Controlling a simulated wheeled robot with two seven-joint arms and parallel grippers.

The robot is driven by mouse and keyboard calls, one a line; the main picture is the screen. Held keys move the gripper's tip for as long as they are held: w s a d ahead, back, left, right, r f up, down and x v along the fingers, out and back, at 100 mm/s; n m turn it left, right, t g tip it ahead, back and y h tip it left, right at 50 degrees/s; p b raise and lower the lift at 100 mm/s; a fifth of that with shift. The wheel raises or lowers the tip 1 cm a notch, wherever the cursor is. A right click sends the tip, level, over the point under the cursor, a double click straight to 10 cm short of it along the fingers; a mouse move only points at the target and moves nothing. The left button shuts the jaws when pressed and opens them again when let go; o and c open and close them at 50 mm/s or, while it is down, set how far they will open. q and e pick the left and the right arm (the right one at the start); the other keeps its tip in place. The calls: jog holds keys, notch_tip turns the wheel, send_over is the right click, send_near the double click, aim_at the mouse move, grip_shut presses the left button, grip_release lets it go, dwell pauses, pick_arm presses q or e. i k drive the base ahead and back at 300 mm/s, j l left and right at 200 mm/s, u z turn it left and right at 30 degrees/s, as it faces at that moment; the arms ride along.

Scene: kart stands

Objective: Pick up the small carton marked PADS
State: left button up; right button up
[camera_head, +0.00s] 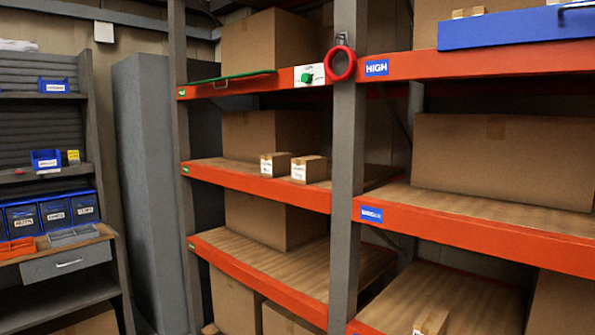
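Two small brown cartons with white labels stand side by side on the middle shelf of the left bay, near its front edge: a left carton (275,166) and a right carton (309,169). Another small carton (430,321) is on a low shelf at the bottom right, cut by the picture's lower edge. Part of a small carton (468,13) shows at the top right, behind a blue tray. The label print is too small to read, so I cannot tell which carton says PADS. Neither of my grippers is in view.
Orange shelf beams (262,187) and a grey upright (346,200) frame the bays. Large boxes (500,160) stand behind. A red ring (340,64) hangs on the upright. The blue tray (515,28) sits top right. A workbench with blue bins (52,212) stands left.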

aim_at(274, 165)
jog(key=i+j+z, duration=0.2)
jog(key=i+j, duration=0.2)
jog(key=i+j+z, duration=0.15)
jog(key=i+j, duration=0.2)
jog(key=j, duration=0.25)
